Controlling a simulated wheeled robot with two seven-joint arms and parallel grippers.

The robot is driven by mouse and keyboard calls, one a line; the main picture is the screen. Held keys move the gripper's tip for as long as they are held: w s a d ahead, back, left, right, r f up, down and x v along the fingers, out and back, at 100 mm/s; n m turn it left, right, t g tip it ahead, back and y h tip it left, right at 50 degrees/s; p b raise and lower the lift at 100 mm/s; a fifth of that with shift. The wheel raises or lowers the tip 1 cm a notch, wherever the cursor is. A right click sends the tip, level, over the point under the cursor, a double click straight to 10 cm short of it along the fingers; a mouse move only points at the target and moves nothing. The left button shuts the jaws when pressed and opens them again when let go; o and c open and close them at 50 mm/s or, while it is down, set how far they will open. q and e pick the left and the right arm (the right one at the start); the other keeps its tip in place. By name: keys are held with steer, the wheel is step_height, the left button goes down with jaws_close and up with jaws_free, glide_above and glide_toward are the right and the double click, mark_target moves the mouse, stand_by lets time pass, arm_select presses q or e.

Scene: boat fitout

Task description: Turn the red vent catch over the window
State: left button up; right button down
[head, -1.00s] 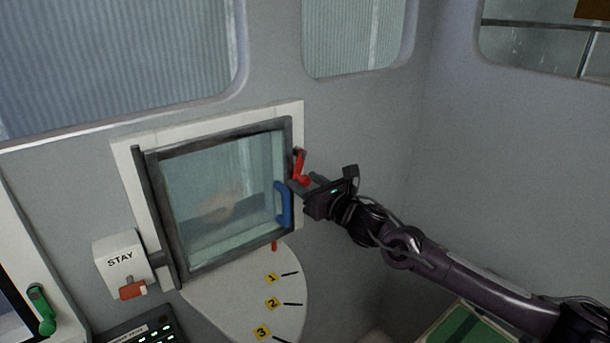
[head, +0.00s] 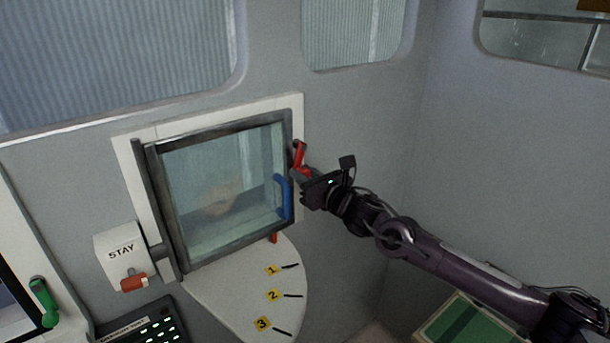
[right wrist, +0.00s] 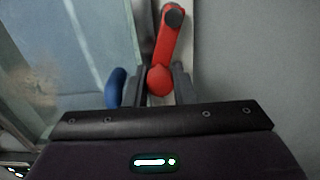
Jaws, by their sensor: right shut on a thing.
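The red vent catch (head: 299,154) is on the right side of the window's white frame, beside the upper right of the glass. In the right wrist view the catch (right wrist: 172,42) runs from a dark pivot at the top down to a round red knob, tilted slightly. My right gripper (head: 304,176) is at its lower end; in the right wrist view its fingers (right wrist: 160,84) are on both sides of the knob, shut on it. The window (head: 222,190) is a dark-framed pane that looks shut against the frame. My left gripper is not in view.
A blue handle (head: 283,197) is on the window's right edge, close to my right gripper. Below is a pale quadrant plate (head: 250,290) with marks 1, 2 and 3. A STAY box (head: 121,255) with a red-orange lever is at the left. The wall to the right is clear.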

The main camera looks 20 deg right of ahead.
steer(key=m, duration=0.1)
steer(key=a+m+b, duration=0.1)
steer(key=m+b, duration=0.1)
steer(key=shift+s+a+r, duration=0.15)
steer(key=shift+s+r, duration=0.05)
steer(key=shift+s, duration=0.05)
steer(key=m, duration=0.2)
steer(key=a+r+m+b, duration=0.1)
steer(key=shift+s+a+r+m, duration=0.1)
steer(key=shift+s+r+m, duration=0.1)
steer(key=shift+m, duration=0.2)
steer(key=m, duration=0.1)
steer(key=r+m, duration=0.1)
steer(key=m, duration=0.1)
steer(key=shift+s+a+r+m, duration=0.15)
steer(key=shift+a+r+m, duration=0.15)
steer(key=shift+a, duration=0.05)
steer(key=shift+a+r+m, duration=0.1)
steer(key=shift+r+m, duration=0.3)
steer(key=shift+m, duration=0.5)
steer(key=shift+a+r+m, duration=0.1)
steer(key=shift+r+m, duration=0.3)
steer(key=shift+m, duration=0.5)
steer(key=shift+d+r, duration=0.1)
steer(key=c, duration=1.2)
jaws_free()
steer(key=shift+c, duration=0.2)
